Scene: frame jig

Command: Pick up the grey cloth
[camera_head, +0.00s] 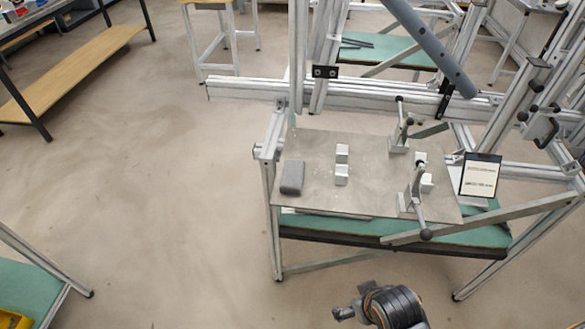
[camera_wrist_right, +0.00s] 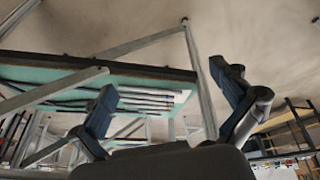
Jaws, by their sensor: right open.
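The grey cloth (camera_head: 292,178) is a small dark grey folded bundle. It lies on the left end of the metal plate (camera_head: 330,200) of the jig in the head view. My right gripper (camera_head: 352,312) shows at the bottom of the head view, below and in front of the jig, well apart from the cloth. In the right wrist view its two fingers (camera_wrist_right: 165,105) stand wide apart with nothing between them. The cloth does not show in the right wrist view. My left gripper is not in view.
Light blocks (camera_head: 341,175) stand on the plate right of the cloth. Toggle clamps (camera_head: 416,200) rise at its right side. A tablet-like panel (camera_head: 480,175) stands further right. A diagonal aluminium brace (camera_head: 480,219) crosses the jig's front. The floor left of the jig is clear.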

